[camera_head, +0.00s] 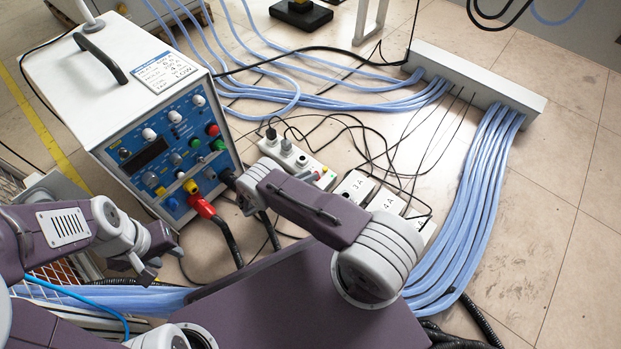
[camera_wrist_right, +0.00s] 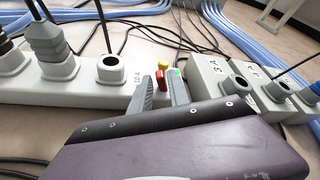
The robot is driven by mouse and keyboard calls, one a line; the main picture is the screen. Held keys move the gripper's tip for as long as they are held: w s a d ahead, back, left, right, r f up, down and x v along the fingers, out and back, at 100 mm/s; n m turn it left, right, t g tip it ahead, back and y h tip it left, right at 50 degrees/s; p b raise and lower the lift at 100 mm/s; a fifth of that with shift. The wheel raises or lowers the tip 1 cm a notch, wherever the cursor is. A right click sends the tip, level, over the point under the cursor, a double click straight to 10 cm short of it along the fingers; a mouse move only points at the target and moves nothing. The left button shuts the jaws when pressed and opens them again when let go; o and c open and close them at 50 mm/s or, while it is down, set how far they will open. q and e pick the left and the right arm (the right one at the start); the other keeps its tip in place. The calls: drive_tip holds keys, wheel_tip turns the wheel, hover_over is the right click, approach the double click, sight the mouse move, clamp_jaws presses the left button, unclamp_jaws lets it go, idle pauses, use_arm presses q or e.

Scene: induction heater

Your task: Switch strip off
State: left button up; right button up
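The white power strip (camera_head: 271,149) lies on the floor in the head view, with plugs in its far end. In the right wrist view the strip (camera_wrist_right: 95,94) bears a "10 A" label, a red switch (camera_wrist_right: 161,80), a yellow button (camera_wrist_right: 163,65) and a green spot at its right end. My right gripper (camera_wrist_right: 162,90) has its fingers apart, with nothing held, close in front of the red switch; contact cannot be told.
The induction heater box (camera_head: 121,108) stands left of the strip. Boxes labelled "3 A" (camera_head: 354,187) and "4 A" (camera_head: 386,201) sit right of it. Black cables and blue hoses (camera_head: 470,200) run over the floor. Bare tiles (camera_head: 560,240) lie at the right.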

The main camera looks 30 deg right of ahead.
sight(318, 186)
drive_tip(key=shift+w+d+f, duration=0.15)
drive_tip(key=shift+d+f, duration=0.05)
drive_tip(key=shift+d, duration=0.4)
clamp_jaws()
drive_tip(key=shift+r+p, duration=0.3)
drive_tip(key=shift+p, duration=0.45)
drive_tip(key=m+p, duration=0.1)
drive_tip(key=s+m+t+p, duration=0.1)
drive_tip(key=p, duration=0.1)
drive_tip(key=m+y+p, duration=0.1)
drive_tip(key=p, duration=0.1)
drive_tip(key=shift+s+d+r+t, duration=0.2)
drive_tip(key=shift+s+d+t, duration=0.1)
drive_tip(key=shift+t, duration=0.1)
drive_tip(key=shift+s+d+f+m+t+p, duration=0.15)
drive_tip(key=shift+s+m+t+p, duration=0.2)
drive_tip(key=shift+m+t+p, duration=0.55)
drive_tip(key=shift+s+d+f+m+t+y+p, duration=0.1)
drive_tip(key=shift+s+f+m+t+y+p, duration=0.25)
drive_tip(key=shift+m+p, duration=0.6)
unclamp_jaws()
